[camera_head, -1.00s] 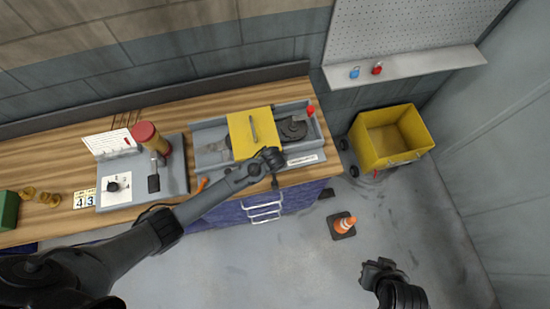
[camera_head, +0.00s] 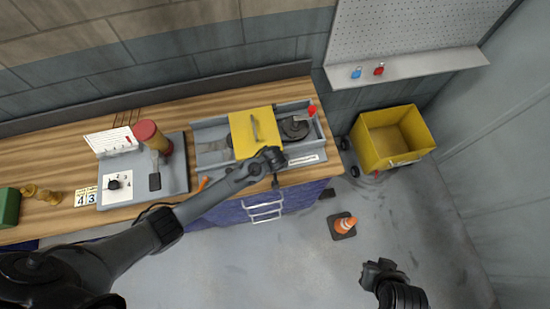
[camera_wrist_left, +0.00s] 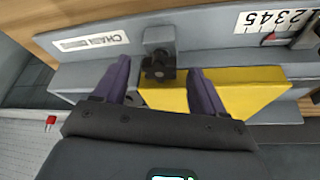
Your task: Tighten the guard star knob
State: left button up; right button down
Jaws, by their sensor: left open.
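The yellow guard (camera_head: 244,142) sits over the grey runout table (camera_head: 207,133) on the bench. The dark star knob (camera_wrist_left: 158,66) shows in the left wrist view, on a grey bracket (camera_wrist_left: 159,36) beside the yellow guard (camera_wrist_left: 255,92). My left gripper (camera_head: 272,160) is at the front edge of the guard and hides the knob in the head view. In the left wrist view my left gripper (camera_wrist_left: 160,68) is open, with one finger on each side of the knob and gaps showing. My right gripper (camera_head: 376,270) hangs over the floor, and its jaws are unclear.
A dark round part (camera_head: 294,127) and a red knob (camera_head: 312,110) are right of the guard. A grey panel with a red-topped post (camera_head: 150,137) stands left on the bench.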

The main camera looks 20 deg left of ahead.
pick_arm(q)
jog(key=v, duration=1)
jog(key=shift+s+r+b, duration=0.15)
jog(key=shift+b, duration=0.15)
